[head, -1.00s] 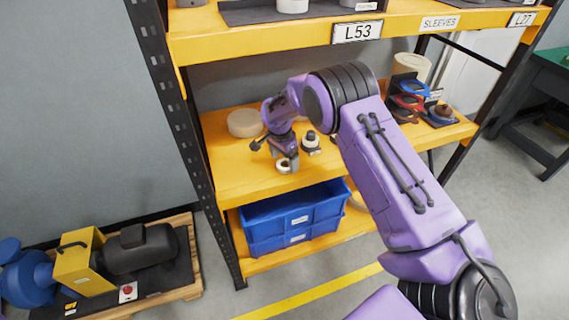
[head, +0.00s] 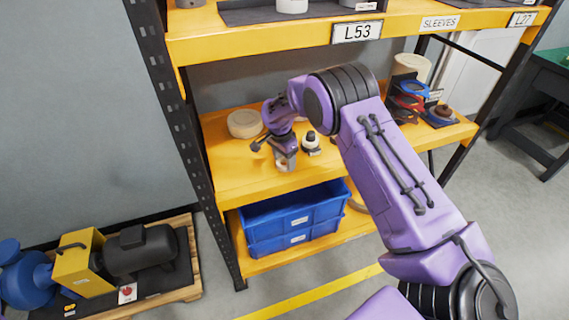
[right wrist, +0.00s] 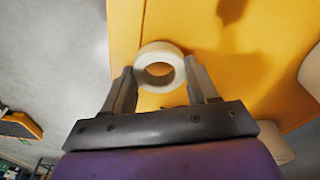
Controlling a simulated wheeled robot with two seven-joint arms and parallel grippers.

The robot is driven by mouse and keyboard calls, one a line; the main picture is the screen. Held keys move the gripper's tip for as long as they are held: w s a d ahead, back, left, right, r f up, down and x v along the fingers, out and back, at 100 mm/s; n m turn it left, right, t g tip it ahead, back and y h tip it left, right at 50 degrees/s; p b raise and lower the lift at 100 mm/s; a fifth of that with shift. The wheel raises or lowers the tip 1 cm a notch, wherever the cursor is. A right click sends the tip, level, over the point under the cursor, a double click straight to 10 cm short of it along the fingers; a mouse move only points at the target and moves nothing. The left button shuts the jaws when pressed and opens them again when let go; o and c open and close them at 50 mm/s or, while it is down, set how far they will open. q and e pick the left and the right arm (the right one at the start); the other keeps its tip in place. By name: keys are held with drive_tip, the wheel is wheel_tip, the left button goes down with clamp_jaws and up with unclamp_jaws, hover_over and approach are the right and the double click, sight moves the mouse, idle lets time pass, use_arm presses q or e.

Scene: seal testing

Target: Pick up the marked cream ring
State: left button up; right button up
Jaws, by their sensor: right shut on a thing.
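The cream ring (right wrist: 160,48) sits between the two fingers of my right gripper (right wrist: 162,90) in the right wrist view, its round hole facing the camera. The fingers are shut on its sides. In the head view my right gripper (head: 285,162) is at the front of the yellow middle shelf (head: 228,170), and the ring is mostly hidden by it. I cannot make out a mark on the ring. I cannot tell whether the ring touches the shelf. My left gripper is not in view.
A thick cream disc (head: 245,123) lies behind and left of my gripper. A small white and black item (head: 311,143) stands close to its right. Red and blue rings (head: 410,95) are on a stand farther right. Blue bins (head: 295,222) sit below. The shelf's left front is clear.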

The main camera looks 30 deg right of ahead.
drive_tip(key=s+r+b, duration=0.2)
drive_tip(key=s+r, duration=0.9)
drive_tip(key=s, duration=0.3)
drive_tip(key=shift+r, duration=0.35)
